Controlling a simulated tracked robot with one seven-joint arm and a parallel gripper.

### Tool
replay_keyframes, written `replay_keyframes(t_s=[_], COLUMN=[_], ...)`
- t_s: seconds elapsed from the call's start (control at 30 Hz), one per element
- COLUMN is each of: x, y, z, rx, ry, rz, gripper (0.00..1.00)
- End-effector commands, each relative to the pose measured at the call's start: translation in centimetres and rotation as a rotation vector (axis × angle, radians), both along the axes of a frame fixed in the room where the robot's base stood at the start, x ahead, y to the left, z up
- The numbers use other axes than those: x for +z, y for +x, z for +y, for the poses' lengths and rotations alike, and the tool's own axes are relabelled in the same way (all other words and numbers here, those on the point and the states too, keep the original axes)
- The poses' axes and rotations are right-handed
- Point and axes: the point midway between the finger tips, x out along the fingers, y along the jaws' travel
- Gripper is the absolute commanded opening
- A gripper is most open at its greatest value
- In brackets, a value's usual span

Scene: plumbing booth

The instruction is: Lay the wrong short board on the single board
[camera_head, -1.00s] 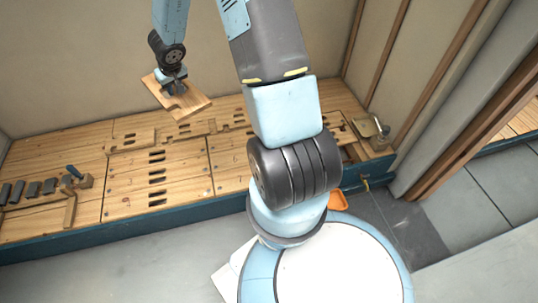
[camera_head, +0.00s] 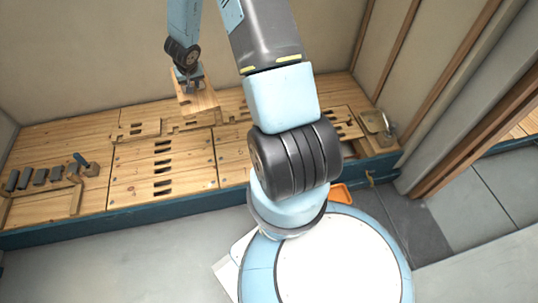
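My gripper (camera_head: 188,83) is shut on a short light-wood board (camera_head: 207,100), gripping its upper part. The board is tilted, and its lower edge is close to the boards on the bench; I cannot tell whether it touches them. A notched short board (camera_head: 136,131) lies at the back of the slotted panel, left of the held one. Another notched piece (camera_head: 184,125) lies just below the held board, partly hidden by it. I cannot tell for sure which piece is the single board. My arm hides part of the bench to the right.
The wooden bench has a panel with dark slots (camera_head: 161,167). A metal-fitted box (camera_head: 379,127) stands at the right end. A wall rises behind.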

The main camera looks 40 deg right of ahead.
Motion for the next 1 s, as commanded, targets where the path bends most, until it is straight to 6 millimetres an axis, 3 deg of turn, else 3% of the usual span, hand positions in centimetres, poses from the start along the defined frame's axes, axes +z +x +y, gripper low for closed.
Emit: replay_keyframes(t_s=[0.27,0.53,0.77,1.0], x=[-9.3,-18.1,-25.9,-34.2], y=[-0.6,-2.9,-6.4,-11.6], z=[-5.5,-10.5,-14.5,-18.4], rx=[-0.381,-0.744,-1.049,-1.361], ry=[-0.001,-0.002,-0.002,-0.004], rz=[0.005,0.004,0.005,0.004], gripper=[0.0,0.0,0.0,0.0])
